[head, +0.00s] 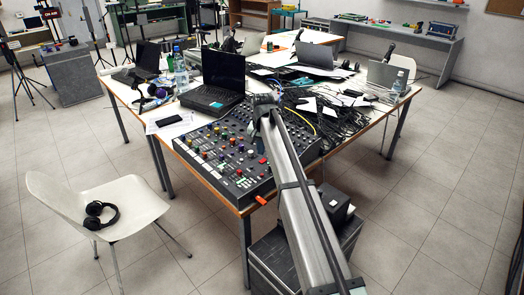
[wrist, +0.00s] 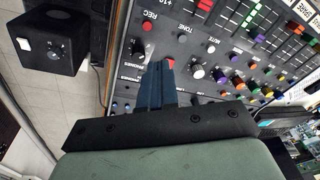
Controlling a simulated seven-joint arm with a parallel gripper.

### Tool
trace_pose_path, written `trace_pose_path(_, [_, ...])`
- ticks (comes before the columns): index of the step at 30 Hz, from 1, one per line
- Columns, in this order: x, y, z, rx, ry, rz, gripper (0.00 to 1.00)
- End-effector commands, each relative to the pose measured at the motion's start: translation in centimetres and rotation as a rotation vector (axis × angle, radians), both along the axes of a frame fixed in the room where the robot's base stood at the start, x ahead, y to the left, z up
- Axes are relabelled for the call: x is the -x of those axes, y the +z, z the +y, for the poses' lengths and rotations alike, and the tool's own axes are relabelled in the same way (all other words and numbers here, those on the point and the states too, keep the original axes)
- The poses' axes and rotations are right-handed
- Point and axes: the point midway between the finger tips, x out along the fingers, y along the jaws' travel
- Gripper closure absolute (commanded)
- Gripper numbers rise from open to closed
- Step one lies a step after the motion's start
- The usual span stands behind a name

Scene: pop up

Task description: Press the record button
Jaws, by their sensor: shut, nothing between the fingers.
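The mixing console (head: 215,165) lies on the near end of the table, with colored knobs and buttons. In the wrist view its panel (wrist: 225,45) fills the upper right, tilted. In the head view my arm reaches over the console's right side, and the fingertips are hard to make out.
A black laptop (head: 218,77) stands behind the console. Tangled cables (head: 315,110) lie to its right. A black box with a knob (wrist: 52,42) is left of the panel in the wrist view. A white chair (head: 130,200) with headphones (head: 101,214) stands at left.

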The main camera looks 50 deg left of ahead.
Motion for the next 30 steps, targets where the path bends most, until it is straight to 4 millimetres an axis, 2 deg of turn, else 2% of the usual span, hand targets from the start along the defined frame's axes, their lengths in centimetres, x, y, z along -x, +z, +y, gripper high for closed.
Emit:
trace_pose_path(1, [-0.6, 0.1, 0.9, 0.019, -0.058, 0.022, 1.00])
trace_pose_path(2, [-0.6, 0.1, 0.9, 0.029, -0.095, 0.035, 1.00])
trace_pose_path(9, [0.3, -0.1, -0.6, 0.102, -0.374, 0.106, 1.00])
trace_pose_path(15, [0.6, -0.1, -1.1, 0.122, -0.526, 0.126, 1.00])
trace_pose_path(23, [0.6, -0.6, -1.1, 0.119, -0.560, 0.128, 1.00])
trace_pose_path(30, [0.6, -2.4, -1.1, 0.118, -0.558, 0.128, 1.00])
